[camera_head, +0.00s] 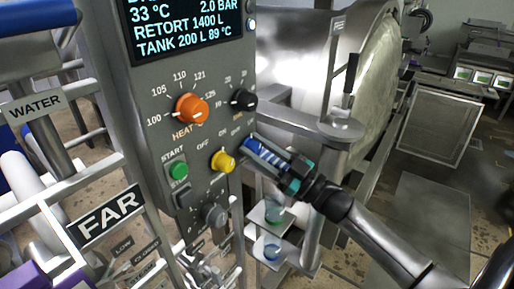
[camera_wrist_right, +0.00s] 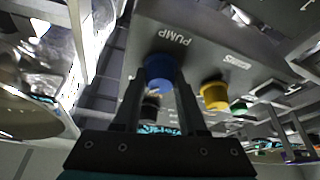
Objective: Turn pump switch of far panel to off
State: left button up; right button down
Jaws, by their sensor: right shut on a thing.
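The far panel (camera_head: 150,85) is a grey control box with the sign FAR (camera_head: 104,214) below it. The blue pump switch (camera_wrist_right: 160,68) shows in the right wrist view beside the word PUMP. My right gripper (camera_wrist_right: 158,88) is shut on this knob, with one finger on each side. My left gripper is not in view.
Close by on the panel are a yellow knob (camera_head: 223,161), an orange heat knob (camera_head: 191,108), a black knob (camera_head: 243,99), a green start button (camera_head: 177,170) and a grey knob (camera_head: 214,215). The steel retort (camera_head: 300,60) stands behind. White rails and a WATER sign (camera_head: 34,103) are left.

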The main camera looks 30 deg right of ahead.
jog(key=shift+n, duration=0.4)
jog(key=n+g+y, duration=0.1)
jog(key=n, duration=0.1)
jog(key=shift+n+y+b, duration=0.3)
jog(key=shift+n, duration=0.1)
jog(key=n+g, duration=0.2)
jog(key=n, duration=0.2)
jog(key=shift+n+y, duration=0.4)
jog(key=n+g, duration=0.1)
jog(key=n, duration=0.2)
jog(key=n+g, duration=0.1)
jog(key=n, duration=0.2)
jog(key=shift+a+f+n+g, duration=0.1)
jog(key=shift+n+g, duration=0.2)
jog(key=shift+g, duration=0.1)
jog(key=shift+c, duration=2.3)
grip_release()
jog(key=shift+s, duration=0.1)
